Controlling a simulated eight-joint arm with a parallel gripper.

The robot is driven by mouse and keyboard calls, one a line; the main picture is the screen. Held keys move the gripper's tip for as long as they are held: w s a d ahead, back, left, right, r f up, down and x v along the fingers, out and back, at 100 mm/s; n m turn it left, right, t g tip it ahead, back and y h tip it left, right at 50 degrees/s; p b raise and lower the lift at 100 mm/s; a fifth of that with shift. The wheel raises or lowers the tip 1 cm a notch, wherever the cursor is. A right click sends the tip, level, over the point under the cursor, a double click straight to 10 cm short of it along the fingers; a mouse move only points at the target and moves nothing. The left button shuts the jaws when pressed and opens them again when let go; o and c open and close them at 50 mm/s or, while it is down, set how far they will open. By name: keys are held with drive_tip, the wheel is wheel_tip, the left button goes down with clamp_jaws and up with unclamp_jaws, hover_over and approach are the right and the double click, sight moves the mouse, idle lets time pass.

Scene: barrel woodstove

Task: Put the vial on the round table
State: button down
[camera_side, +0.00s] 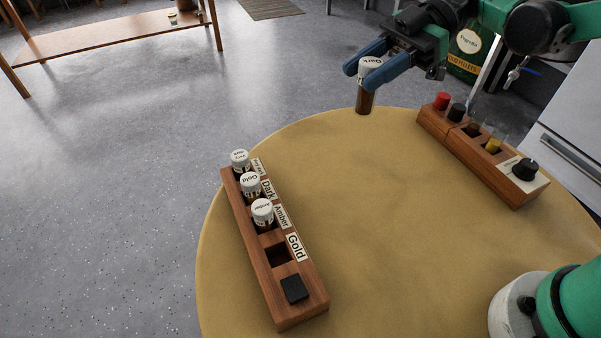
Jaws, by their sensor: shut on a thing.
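A brown vial (364,103) with a white cap labelled "Dark" is upright between the blue fingers of my gripper (369,68). My gripper is shut on it near the cap. The vial is at the far edge of the round table (390,230), which has a tan top. I cannot tell whether its base touches the tabletop or hangs just above or beyond the edge.
A wooden rack (283,300) on the table's left holds several white-capped vials and has an empty slot near "Gold". Another wooden block (470,155) with coloured pieces and a black knob stands at the right. The table's middle is clear.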

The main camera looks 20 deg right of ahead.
wheel_tip(320, 180, down, 16)
idle(0.5)
drive_tip(key=shift+f, duration=0.2)
drive_tip(key=c, duration=0.5)
unclamp_jaws()
drive_tip(key=shift+r, duration=0.1)
